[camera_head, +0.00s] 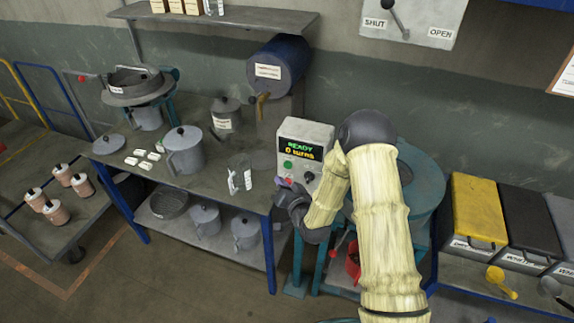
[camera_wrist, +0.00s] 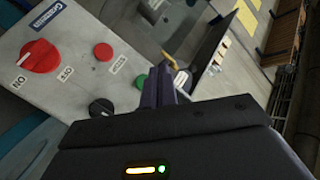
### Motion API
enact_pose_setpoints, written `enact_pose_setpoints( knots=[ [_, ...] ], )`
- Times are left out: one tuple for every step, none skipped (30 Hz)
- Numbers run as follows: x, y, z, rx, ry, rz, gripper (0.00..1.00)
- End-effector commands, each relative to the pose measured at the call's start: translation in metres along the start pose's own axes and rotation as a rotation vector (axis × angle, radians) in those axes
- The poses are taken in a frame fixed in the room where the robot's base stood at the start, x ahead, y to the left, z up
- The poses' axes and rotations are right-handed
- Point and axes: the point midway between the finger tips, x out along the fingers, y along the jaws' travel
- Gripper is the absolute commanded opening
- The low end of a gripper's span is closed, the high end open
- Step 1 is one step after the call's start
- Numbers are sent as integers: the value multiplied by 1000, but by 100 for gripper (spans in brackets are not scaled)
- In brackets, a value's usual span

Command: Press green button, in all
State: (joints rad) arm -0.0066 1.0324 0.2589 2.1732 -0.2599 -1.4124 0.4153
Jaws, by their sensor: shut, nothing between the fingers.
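A grey control box (camera_head: 306,133) stands on the bench, its screen reading "READY 0 turns". Its green button (camera_head: 288,165) sits below the screen. In the wrist view the green button (camera_wrist: 141,82) is just left of my fingertips, partly hidden by them. My gripper (camera_wrist: 162,84) is shut and empty, its fingers pointing at the panel. I cannot tell whether a fingertip touches the button. In the head view my gripper (camera_head: 287,187) is at the lower front of the box, largely hidden by my wrist.
In the wrist view a red button (camera_wrist: 103,52), a large red knob (camera_wrist: 39,57) and a black knob (camera_wrist: 102,108) share the panel. A teal drum-like machine (camera_head: 425,185) is close on the right.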

Motion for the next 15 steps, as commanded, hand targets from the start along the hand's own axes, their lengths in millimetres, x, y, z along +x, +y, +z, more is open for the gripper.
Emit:
enact_pose_setpoints(
  knots=[
    [4,3,-5,-1,2,2,0],
    [7,5,-7,-2,2,2,0],
    [10,9,-7,-2,3,1,0],
    [13,11,-8,-1,2,1,0],
    [15,12,-10,-1,2,0,0],
    [18,14,-12,-1,3,0,0],
    [20,15,-14,-1,2,0,0],
    [21,16,-15,0,2,0,0],
    [23,17,-16,-1,2,0,0],
    [24,18,-17,-1,2,0,0],
    [24,18,-18,-1,1,0,0],
    [25,19,-18,-1,0,1,0],
    [25,19,-19,-1,0,1,0],
    [25,19,-19,-1,0,1,0],
    [25,19,-19,-1,0,1,0]
  ],
)
